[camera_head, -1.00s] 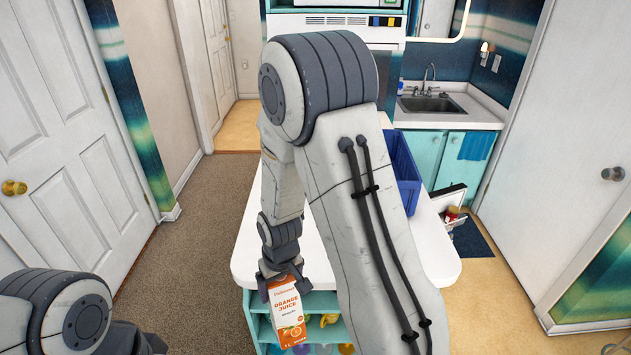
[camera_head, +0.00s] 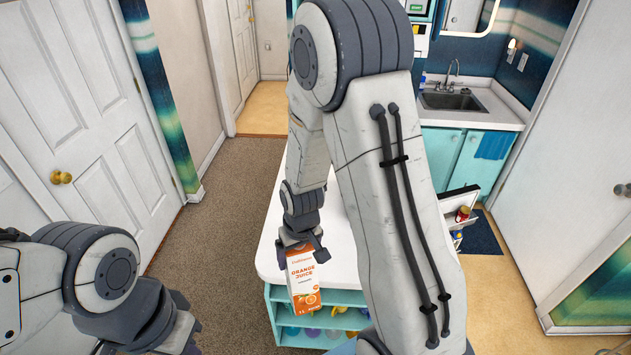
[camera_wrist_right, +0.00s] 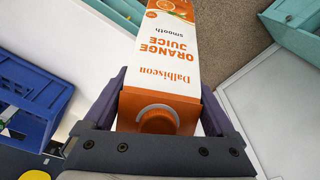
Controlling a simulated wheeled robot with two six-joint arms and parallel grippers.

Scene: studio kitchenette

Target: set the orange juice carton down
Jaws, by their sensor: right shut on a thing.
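The orange juice carton (camera_head: 304,285) is white and orange with an orange cap. My right gripper (camera_head: 300,245) is shut on it near its capped end. In the head view the carton hangs below the gripper, overlapping the front edge of the white table (camera_head: 268,262). I cannot tell whether its base touches anything. In the right wrist view the carton (camera_wrist_right: 172,52) sits between the two fingers of the right gripper (camera_wrist_right: 165,98), its cap toward the palm.
Teal shelves (camera_head: 282,318) with several coloured items lie under the tabletop. A blue crate (camera_wrist_right: 62,88) shows at the left of the wrist view. My right arm hides much of the table. A sink (camera_head: 452,100) and teal cabinets (camera_head: 475,157) stand behind.

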